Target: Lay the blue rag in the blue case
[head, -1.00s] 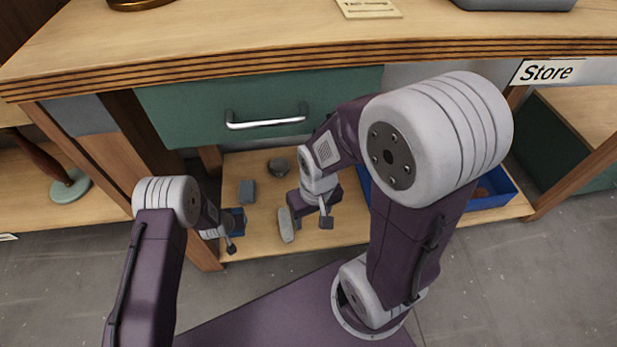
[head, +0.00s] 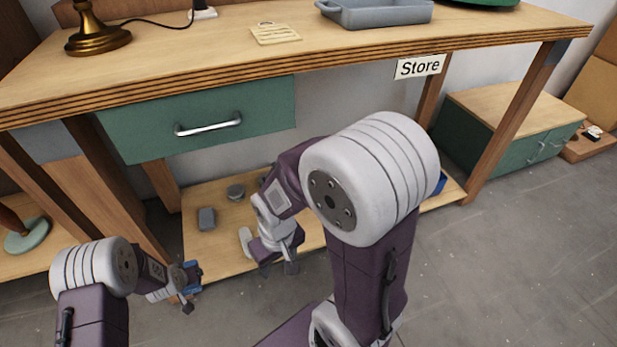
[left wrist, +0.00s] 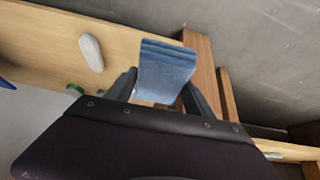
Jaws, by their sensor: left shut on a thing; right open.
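The blue rag (head: 194,271) is a small folded blue cloth, and it also shows large in the left wrist view (left wrist: 165,70). My left gripper (head: 187,289) is shut on it and holds it near the front left corner of the low shelf. The blue case (head: 441,183) stands on the right part of the shelf. Only a small blue bit of it shows, as my right arm hides the rest. My right gripper (head: 278,268) is open over the shelf's front part, beside a light grey oblong piece (head: 246,241). I see nothing between its fingers.
A grey block (head: 206,218) and a round grey piece (head: 235,191) lie on the shelf (head: 211,255). The workbench top (head: 190,55) and its green drawer (head: 150,135) are above. Wooden legs bound the shelf. The floor (head: 520,260) at right is clear.

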